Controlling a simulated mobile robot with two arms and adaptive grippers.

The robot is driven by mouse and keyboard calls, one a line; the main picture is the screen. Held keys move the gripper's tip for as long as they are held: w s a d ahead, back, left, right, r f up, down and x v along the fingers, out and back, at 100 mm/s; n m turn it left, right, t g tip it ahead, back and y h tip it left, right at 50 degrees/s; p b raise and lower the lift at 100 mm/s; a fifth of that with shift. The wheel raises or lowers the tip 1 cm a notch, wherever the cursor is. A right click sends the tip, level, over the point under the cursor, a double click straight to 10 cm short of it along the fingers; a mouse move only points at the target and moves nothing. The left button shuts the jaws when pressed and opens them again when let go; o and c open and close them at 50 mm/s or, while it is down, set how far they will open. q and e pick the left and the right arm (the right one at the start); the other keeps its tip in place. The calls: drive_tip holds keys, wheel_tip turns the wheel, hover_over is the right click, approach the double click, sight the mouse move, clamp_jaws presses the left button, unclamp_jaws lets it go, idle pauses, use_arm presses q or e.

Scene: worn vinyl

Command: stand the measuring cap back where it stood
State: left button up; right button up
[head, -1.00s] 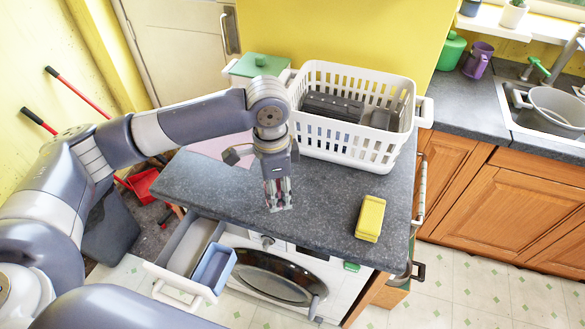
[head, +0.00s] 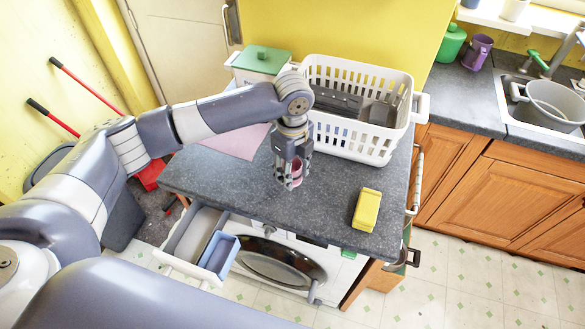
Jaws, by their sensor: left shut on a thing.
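My left gripper (head: 288,182) points down over the grey worktop (head: 330,198), in front of the white basket. It is shut on a small pink cap (head: 297,171), which I take to be the measuring cap; the fingers partly hide it. The cap is at or just above the worktop; I cannot tell if it touches. My right gripper is not in view.
A white basket (head: 390,150) with dark things in it stands close behind the gripper. A yellow box-like thing (head: 367,210) lies to the right. A white box with a green lid (head: 262,60) stands behind. An open drawer (head: 175,258) with a blue tray (head: 219,255) sticks out below left.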

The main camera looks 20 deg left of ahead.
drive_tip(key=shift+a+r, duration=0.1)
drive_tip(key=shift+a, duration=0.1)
use_arm(q)
drive_tip(key=shift+p, duration=0.6)
drive_tip(key=shift+f+b, duration=0.55)
drive_tip(key=shift+f, duration=0.4)
drive_tip(key=shift+f+b, duration=0.75)
drive_tip(key=shift+f, duration=1.2)
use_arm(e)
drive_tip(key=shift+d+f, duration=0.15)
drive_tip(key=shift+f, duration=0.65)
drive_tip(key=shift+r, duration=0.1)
use_arm(q)
drive_tip(key=shift+r+p, duration=0.1)
drive_tip(key=shift+p, duration=0.35)
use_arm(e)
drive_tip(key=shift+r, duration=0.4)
